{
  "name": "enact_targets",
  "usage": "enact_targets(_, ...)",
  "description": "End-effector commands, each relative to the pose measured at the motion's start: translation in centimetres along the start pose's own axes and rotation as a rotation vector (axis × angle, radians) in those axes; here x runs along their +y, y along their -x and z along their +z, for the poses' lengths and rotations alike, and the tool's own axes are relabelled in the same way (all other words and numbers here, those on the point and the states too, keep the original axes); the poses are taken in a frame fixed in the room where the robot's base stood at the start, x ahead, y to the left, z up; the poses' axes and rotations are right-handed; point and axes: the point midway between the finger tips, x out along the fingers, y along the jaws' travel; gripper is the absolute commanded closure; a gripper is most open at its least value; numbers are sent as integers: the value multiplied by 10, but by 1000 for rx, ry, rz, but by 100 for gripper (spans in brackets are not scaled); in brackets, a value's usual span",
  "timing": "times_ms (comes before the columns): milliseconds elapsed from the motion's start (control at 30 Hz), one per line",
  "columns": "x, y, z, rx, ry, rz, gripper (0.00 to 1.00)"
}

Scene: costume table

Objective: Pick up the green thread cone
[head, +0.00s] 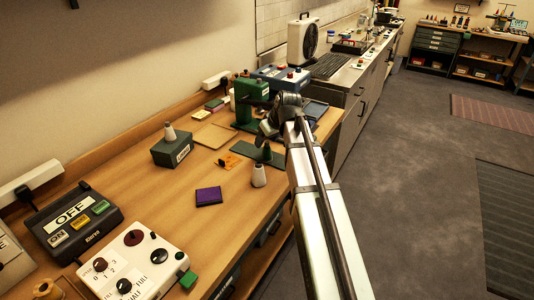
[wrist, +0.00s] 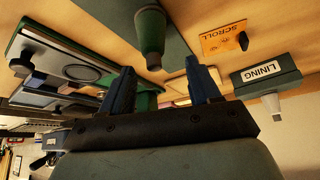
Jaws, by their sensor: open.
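A pale cone (head: 258,176) stands close in front of the green one. An orange SCROLL card (head: 230,161), a LINING box (head: 172,152) with a pale cone on top, and a green machine (head: 248,100) stand around. Bare wood lies around the purple pad (head: 209,196).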

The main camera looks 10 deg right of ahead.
Motion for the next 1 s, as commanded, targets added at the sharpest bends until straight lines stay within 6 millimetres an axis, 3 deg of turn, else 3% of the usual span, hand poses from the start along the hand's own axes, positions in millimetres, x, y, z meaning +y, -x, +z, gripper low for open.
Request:
enact_targets(333, 6, -39, 4, -2, 0, 0, 38)
enact_targets(633, 5, -44, 5, -3, 0, 1, 38)
enact_targets(1000, 5, -44, 5, -3, 0, 1, 73)
